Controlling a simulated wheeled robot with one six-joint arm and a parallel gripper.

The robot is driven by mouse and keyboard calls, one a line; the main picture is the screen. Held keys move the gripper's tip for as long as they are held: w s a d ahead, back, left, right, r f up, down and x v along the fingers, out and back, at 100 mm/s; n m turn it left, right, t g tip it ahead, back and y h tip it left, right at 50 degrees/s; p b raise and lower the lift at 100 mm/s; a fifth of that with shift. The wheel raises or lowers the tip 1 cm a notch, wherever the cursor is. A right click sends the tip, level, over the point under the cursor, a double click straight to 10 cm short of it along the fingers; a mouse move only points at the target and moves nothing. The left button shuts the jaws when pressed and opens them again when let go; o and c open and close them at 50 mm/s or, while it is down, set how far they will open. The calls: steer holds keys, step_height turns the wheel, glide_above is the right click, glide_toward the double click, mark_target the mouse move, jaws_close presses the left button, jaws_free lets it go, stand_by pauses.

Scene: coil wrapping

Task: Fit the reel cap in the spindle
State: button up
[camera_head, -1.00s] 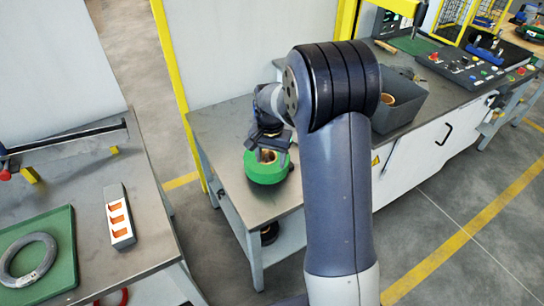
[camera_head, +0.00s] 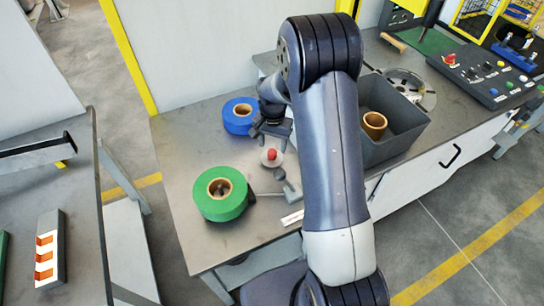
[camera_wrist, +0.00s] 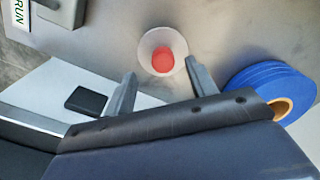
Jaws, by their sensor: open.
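The reel cap, a pale disc with a red knob (camera_head: 271,155), lies on the steel bench just below my gripper. In the wrist view the cap (camera_wrist: 163,50) is a little beyond my fingertips, roughly centred between them. My gripper (camera_head: 270,134) is open and empty; both fingers show apart in the wrist view (camera_wrist: 163,78). The green tape reel (camera_head: 207,206) sits at the near left of the bench. Something dark stands inside its cardboard core, perhaps the spindle; I cannot see it clearly.
A blue tape reel (camera_head: 236,118) lies behind the cap and shows right of my fingers in the wrist view (camera_wrist: 262,82). A grey lever part (camera_head: 286,190) and a RUN label (camera_head: 293,217) are nearby. A dark bin (camera_head: 402,140) holding a cardboard core (camera_head: 374,122) stands right.

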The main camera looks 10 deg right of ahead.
mark_target(272, 151)
steer(key=f, duration=0.4)
steer(key=shift+w+p, duration=0.25)
steer(key=shift+p, duration=0.05)
